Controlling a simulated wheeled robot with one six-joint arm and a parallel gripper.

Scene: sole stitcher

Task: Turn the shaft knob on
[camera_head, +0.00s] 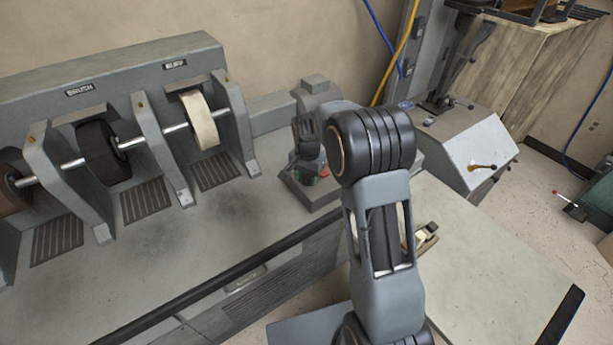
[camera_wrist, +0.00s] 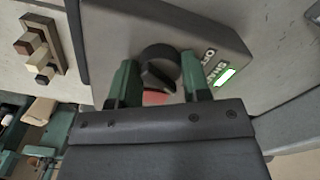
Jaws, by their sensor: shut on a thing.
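In the wrist view, a round black shaft knob (camera_wrist: 159,60) sits on the grey panel (camera_wrist: 112,25), with its raised grip bar tilted. My gripper (camera_wrist: 159,75) has its two green fingers on either side of the knob and is shut on it. Printed lettering, partly legible as "OFF", and a bright green patch (camera_wrist: 228,76) are to the right of the knob. A red part (camera_wrist: 155,97) shows just below it, partly hidden by my gripper. In the head view, my arm covers part of the grey machine (camera_head: 318,88), and the knob cannot be made out.
In the head view, the brush wheel (camera_head: 100,150) and buff wheel (camera_head: 201,120) stand left. A pale table (camera_head: 490,265) is at the right.

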